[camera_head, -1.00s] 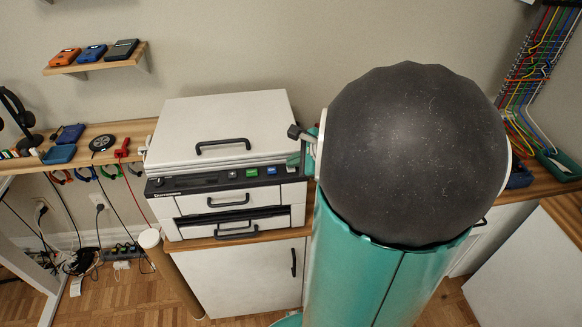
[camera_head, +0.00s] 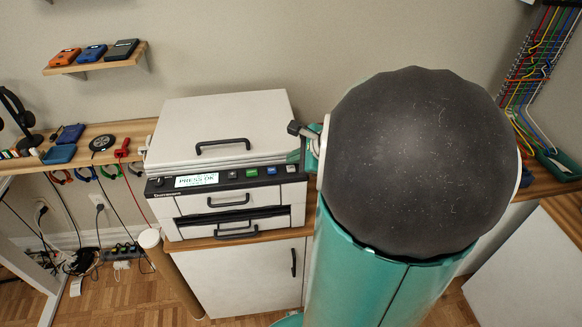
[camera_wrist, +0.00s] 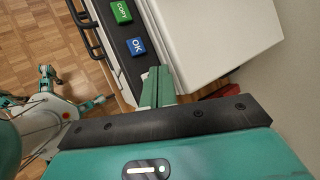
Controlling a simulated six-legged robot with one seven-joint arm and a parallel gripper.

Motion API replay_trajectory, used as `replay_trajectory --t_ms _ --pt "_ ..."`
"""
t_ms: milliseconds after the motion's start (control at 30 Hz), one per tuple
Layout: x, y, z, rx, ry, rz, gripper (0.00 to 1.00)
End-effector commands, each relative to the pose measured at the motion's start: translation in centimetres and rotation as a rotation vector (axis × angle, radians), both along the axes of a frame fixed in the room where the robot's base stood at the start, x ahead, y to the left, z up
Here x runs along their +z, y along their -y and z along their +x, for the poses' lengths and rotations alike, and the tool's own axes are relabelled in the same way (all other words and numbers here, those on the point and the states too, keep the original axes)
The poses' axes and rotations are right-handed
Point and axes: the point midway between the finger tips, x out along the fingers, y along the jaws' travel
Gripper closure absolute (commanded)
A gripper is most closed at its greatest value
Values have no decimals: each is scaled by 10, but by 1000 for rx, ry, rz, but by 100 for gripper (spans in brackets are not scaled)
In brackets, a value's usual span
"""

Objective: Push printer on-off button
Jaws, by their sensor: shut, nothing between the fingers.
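The white printer (camera_head: 222,128) stands on the wooden worktop, its lid closed. Its dark front panel carries a lit display (camera_head: 197,180) reading "PRESS OK". Along the panel are a green button (camera_head: 252,173), a blue button (camera_head: 271,171) and a grey button (camera_head: 291,168) at the right end. In the wrist view the green COPY button (camera_wrist: 122,13) and blue OK button (camera_wrist: 136,46) show clearly; the grey end button is hidden there behind my fingers. My gripper (camera_wrist: 160,76) is shut and empty, its tips over the panel's right end. The head view shows it just above the grey button, seemingly apart.
My large arm link blocks the right of the head view. A wooden shelf (camera_head: 98,61) with several small devices hangs on the wall. The worktop left of the printer holds tools and headphones (camera_head: 20,113). A cabinet (camera_head: 243,276) is below the printer.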

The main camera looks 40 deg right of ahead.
Motion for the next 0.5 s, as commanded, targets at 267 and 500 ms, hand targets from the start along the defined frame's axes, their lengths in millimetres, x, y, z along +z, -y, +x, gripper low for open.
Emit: replay_trajectory --t_ms 267,500 --pt "14 0 0 1 2 -1 100" --pt "36 0 0 1 2 -1 100"
